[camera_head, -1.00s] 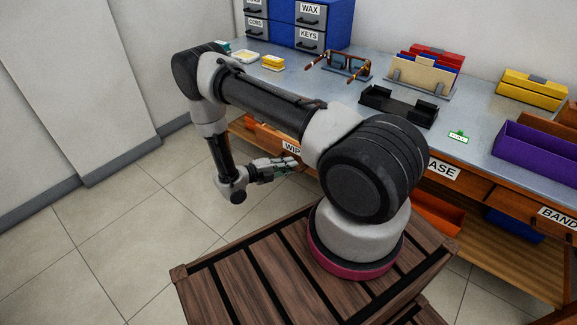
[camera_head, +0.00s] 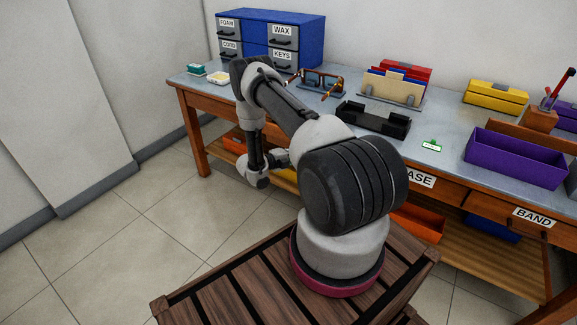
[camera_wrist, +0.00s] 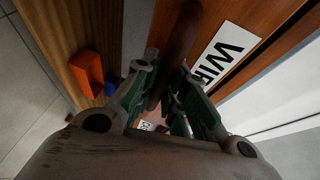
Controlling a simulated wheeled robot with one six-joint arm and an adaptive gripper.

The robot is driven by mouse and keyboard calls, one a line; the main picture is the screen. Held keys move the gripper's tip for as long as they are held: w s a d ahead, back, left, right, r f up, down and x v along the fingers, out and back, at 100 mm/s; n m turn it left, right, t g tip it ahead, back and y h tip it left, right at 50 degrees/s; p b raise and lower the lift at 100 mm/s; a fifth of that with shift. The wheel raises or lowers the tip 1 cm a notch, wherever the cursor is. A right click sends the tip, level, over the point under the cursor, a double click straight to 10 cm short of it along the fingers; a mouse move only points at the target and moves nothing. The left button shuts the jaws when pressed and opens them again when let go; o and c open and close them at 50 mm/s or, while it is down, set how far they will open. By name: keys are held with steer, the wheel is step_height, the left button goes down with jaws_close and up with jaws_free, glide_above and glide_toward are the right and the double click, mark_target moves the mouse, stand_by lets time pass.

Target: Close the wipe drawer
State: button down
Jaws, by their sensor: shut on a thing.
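The wipe drawer front (camera_wrist: 258,28), brown wood, shows in the wrist view with a white label (camera_wrist: 226,56) reading "WIP", partly cut off. A dark brown bar, its handle (camera_wrist: 182,35), runs between my fingers. My gripper (camera_wrist: 168,78) has green-padded fingers on either side of this handle and is shut on it. In the head view my gripper (camera_head: 280,158) is low at the table's front, mostly hidden behind my arm. My arm also hides the wipe drawer there, so how far it stands out cannot be told.
The table (camera_head: 190,82) carries a blue drawer cabinet (camera_head: 255,38), eyeglasses (camera_head: 322,80), a black tray (camera_head: 372,118) and a purple bin (camera_head: 515,160). The case drawer (camera_head: 445,190) and band drawer (camera_head: 510,213) are right of my arm. Orange bins stand on the lower shelf. Floor at left is clear.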

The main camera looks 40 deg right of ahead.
steer(key=d, duration=0.1)
steer(key=w+d, duration=0.1)
steer(key=d, duration=0.2)
steer(key=shift+w, duration=0.3)
steer(key=c, duration=1.5)
jaws_free()
steer(key=shift+o, duration=0.2)
steer(key=shift+a, duration=0.1)
steer(key=a+r, duration=0.2)
steer(key=a, duration=0.9)
steer(key=shift+w+a, duration=0.25)
steer(key=shift+a, duration=0.1)
